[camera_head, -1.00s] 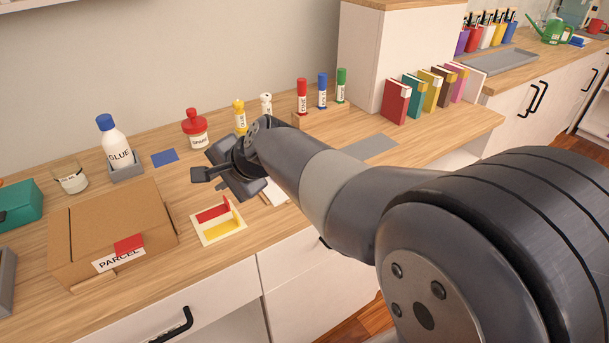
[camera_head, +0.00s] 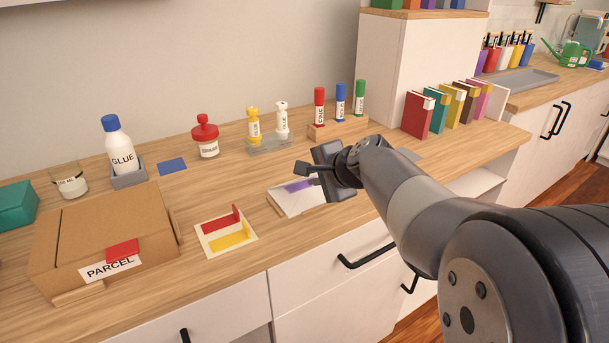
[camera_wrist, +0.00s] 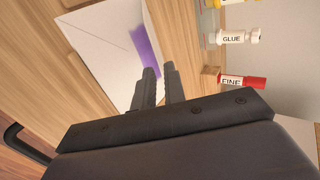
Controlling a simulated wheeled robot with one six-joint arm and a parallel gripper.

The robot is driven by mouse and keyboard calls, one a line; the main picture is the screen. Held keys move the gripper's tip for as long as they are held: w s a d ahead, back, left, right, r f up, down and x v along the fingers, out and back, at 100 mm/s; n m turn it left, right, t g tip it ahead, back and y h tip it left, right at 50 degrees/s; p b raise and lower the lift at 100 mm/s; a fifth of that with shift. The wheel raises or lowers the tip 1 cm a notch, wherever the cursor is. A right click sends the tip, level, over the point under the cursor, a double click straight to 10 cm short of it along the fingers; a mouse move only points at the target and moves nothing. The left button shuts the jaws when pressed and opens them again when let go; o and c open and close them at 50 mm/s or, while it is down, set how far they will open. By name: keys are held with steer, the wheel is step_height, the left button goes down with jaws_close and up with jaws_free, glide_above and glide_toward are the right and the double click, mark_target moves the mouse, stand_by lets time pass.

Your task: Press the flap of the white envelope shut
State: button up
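The white envelope (camera_head: 290,204) lies on the counter near its front edge, with a purple strip (camera_head: 299,185) across its far part. The wrist view shows the envelope (camera_wrist: 100,45) at upper left and the purple strip (camera_wrist: 146,48) beside the fingertips. Faint fold lines show on the envelope; I cannot tell how the flap lies. My gripper (camera_head: 303,169) is above the envelope's far right part and hides some of it. In the wrist view its two fingers (camera_wrist: 159,70) are close together, with nothing seen held between them. Contact with the paper cannot be told.
A card with red and yellow flaps (camera_head: 214,248) and a parcel box (camera_head: 75,235) lie left of the envelope. Behind stand a yellow and a white glue bottle (camera_head: 282,122) and a wooden block of sticks (camera_head: 335,131). Books (camera_head: 418,115) stand at the right.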

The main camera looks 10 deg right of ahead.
mark_target(310, 190)
steer(key=shift+x, duration=1.55)
jaws_close()
steer(key=shift+f+b, duration=0.2)
steer(key=shift+b, duration=0.55)
steer(key=shift+f+t+b, duration=0.2)
steer(key=shift+t+b, duration=0.2)
steer(key=shift+b, duration=0.55)
steer(key=shift+s+f+b, duration=0.1)
steer(key=shift+b, duration=1.45)
steer(key=shift+s+r+t, duration=0.1)
steer(key=shift+r+t, duration=0.1)
steer(key=shift+t, duration=0.1)
